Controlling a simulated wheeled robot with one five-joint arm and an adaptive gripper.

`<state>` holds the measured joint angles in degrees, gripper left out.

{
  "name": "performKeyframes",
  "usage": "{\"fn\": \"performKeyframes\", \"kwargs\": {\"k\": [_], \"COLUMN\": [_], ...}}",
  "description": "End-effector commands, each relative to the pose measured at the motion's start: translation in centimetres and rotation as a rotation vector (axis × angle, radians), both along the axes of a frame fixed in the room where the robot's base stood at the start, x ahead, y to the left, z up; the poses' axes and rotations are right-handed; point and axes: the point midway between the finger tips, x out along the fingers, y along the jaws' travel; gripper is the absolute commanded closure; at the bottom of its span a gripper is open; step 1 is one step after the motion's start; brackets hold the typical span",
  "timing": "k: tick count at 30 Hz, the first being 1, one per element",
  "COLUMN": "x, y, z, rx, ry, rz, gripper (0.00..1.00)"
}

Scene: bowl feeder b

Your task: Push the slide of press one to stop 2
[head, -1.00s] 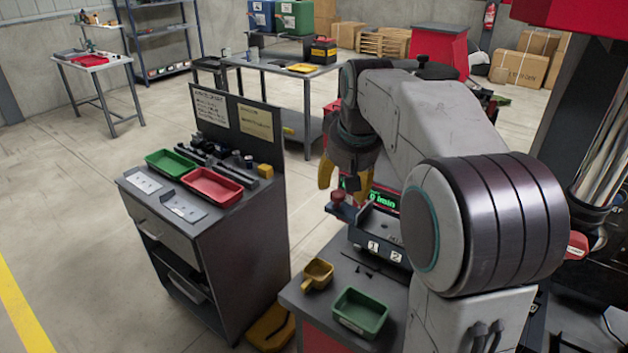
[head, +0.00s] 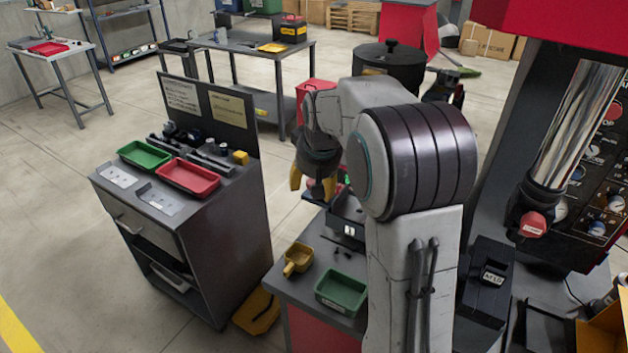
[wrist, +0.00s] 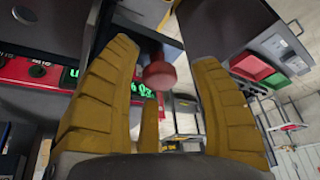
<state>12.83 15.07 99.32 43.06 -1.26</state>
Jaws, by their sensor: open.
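My gripper (head: 311,184) has yellow fingers, spread apart, and hangs over the dark slide unit (head: 347,212) of a press on the red bench. Pale number plates (head: 349,231) are on the unit's front, too small to read now. In the wrist view my gripper (wrist: 165,58) is open. A red round knob (wrist: 158,73) on a dark stem shows between its fingers, with a visible gap on each side. The slide's place along its track is mostly hidden by my arm and gripper.
A yellow scoop (head: 297,259) and a green tray (head: 341,290) stand on the bench's front. A grey cabinet with a green tray (head: 145,154) and a red tray (head: 188,177) is at left. A control panel (head: 600,165) stands at right. Open floor lies left.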

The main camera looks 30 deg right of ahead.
Motion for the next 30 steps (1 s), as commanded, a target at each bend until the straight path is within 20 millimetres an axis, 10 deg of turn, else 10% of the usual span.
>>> {"fn": "performKeyframes", "kwargs": {"k": [9, 30], "x": [0.02, -0.03], "y": [-0.01, 0.02], "z": [-0.11, -0.16], "rx": [0.0, 0.001], "ry": [0.001, 0.003], "rz": [0.0, 0.0], "gripper": [0.42, 1.0]}}
